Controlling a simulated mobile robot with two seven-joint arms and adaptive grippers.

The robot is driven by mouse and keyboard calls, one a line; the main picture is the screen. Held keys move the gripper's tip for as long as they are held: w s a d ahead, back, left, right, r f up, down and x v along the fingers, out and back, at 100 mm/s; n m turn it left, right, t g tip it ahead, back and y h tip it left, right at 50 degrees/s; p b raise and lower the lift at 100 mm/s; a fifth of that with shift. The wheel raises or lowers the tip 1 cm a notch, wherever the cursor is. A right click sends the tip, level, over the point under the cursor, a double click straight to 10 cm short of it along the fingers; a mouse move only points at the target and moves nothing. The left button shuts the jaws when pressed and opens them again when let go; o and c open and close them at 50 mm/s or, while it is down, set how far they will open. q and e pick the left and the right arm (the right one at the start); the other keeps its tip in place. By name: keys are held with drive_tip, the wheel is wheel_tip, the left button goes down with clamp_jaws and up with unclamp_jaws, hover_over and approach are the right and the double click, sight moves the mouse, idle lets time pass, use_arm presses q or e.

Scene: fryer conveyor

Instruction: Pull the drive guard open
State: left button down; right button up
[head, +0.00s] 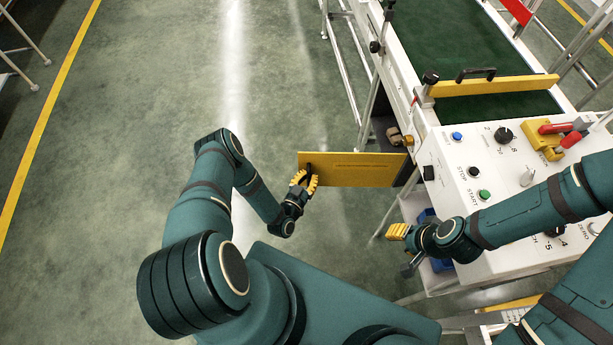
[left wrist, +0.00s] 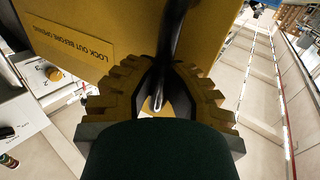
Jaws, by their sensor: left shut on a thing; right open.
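The yellow drive guard (head: 360,170) stands swung out to the left from the conveyor's side, with an opening visible behind its right end. My left gripper (head: 308,178) is at the guard's left end, shut on its black handle (head: 309,170). In the left wrist view the yellow fingers close around the black handle (left wrist: 178,45), and the guard (left wrist: 130,35) shows a "lock out before opening" label. My right gripper (head: 398,232) is open and empty, in front of the control panel's left edge.
The white control panel (head: 452,165) carries buttons, knobs and a red-handled yellow device (head: 555,138). A green belt (head: 460,50) with a yellow crossbar (head: 490,86) lies beyond. Thin conveyor legs stand below. The floor left of the guard is clear.

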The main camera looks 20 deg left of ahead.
sight(314, 153)
use_arm(q)
drive_tip(key=shift+s, duration=0.2)
idle(0.3)
drive_tip(key=c, duration=1)
unclamp_jaws()
drive_tip(key=shift+r, duration=0.1)
wheel_tip(314, 153, up, 10)
drive_tip(key=shift+f, duration=0.1)
